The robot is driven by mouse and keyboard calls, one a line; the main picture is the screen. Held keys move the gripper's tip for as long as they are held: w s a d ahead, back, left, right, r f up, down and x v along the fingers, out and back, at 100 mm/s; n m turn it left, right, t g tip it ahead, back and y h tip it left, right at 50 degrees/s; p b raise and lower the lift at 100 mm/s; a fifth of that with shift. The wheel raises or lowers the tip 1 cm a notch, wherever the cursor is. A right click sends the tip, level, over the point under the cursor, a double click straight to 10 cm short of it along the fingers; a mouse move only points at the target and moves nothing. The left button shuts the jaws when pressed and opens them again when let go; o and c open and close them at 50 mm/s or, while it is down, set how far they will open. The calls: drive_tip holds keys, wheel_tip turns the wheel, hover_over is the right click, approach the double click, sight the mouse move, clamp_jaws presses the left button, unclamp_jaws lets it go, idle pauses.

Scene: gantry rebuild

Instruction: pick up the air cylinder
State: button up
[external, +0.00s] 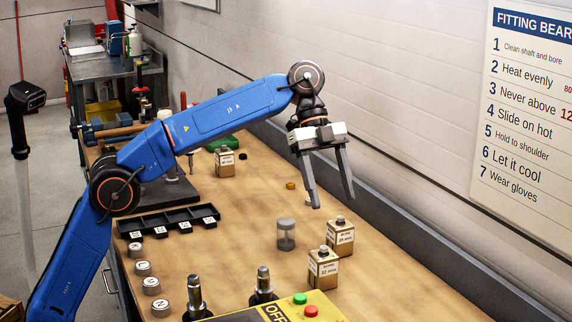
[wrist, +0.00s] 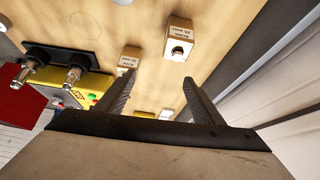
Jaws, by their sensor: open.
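Three brass-coloured square blocks with a dark stub on top and a white size label look like air cylinders; I cannot tell which one is meant. In the external view, one block (external: 323,268) stands near the yellow box, one (external: 340,235) just behind it, and one (external: 225,162) farther back on the bench. Two blocks show in the wrist view, one (wrist: 180,38) ahead of the fingers and one (wrist: 129,60) by the left fingertip. My gripper (external: 332,205) is open and empty, fingers pointing down, above the bench near the front pair. It also shows in the wrist view (wrist: 159,80).
A clear grey-lidded jar (external: 286,236) stands left of the front blocks. A yellow control box (external: 275,312) with buttons and two dark upright shafts (external: 263,281) are at the front. A black compartment tray (external: 165,221) lies left. The wall runs along the right.

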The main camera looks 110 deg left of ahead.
sight(345, 245)
drive_tip(key=a, duration=0.1)
drive_tip(key=a+f, duration=0.1)
drive_tip(key=w+a, duration=0.1)
drive_tip(key=shift+f, duration=0.25)
drive_tip(key=shift+s+d+f, duration=0.1)
drive_tip(key=shift+d+f, duration=0.05)
drive_tip(key=shift+f, duration=2.2)
drive_tip(key=shift+x, duration=3.8)
drive_tip(key=c, duration=1.5)
